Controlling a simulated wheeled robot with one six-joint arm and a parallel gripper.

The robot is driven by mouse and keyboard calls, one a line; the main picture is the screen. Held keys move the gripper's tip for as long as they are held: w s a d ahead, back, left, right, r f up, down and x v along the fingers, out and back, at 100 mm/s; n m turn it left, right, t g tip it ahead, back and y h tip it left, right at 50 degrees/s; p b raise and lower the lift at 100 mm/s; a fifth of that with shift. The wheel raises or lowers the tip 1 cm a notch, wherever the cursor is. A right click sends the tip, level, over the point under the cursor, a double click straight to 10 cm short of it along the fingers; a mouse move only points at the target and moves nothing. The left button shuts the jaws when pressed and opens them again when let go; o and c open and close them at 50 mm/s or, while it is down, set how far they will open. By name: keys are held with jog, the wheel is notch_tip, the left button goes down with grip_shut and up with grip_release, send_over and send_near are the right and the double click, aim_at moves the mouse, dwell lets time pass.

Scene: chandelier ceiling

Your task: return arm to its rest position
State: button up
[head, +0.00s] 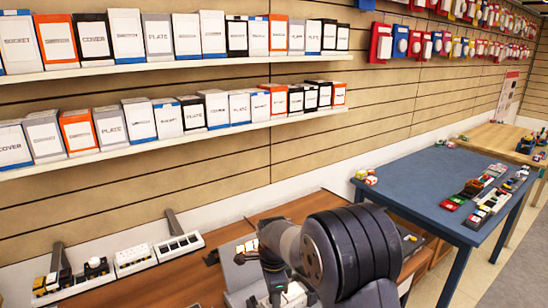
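My arm fills the bottom middle of the head view, with large dark ringed joints and a grey elbow-like part. It bends down to the left over a brown wooden table (183,284). My gripper (275,290) seems to be the dark end low in front of the arm. Its fingers cannot be made out, so I cannot tell whether it is open or holds anything. Part of the table behind the arm is hidden.
White socket strips (135,258) stand on the table's left part. A blue table (425,185) with small coloured items stands right. Two shelves (190,141) of boxes line the wall.

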jog(key=n, duration=0.5)
jog(key=shift+n, duration=0.3)
jog(key=n+p, duration=0.1)
jog(key=n, duration=0.4)
jog(key=n+p, duration=0.1)
jog(key=n, duration=0.4)
jog(key=shift+r+n+p, duration=0.1)
jog(key=shift+n+p, duration=0.2)
jog(key=shift+p, duration=0.05)
jog(key=n+p, duration=0.1)
jog(key=n, duration=0.4)
jog(key=shift+p, duration=0.4)
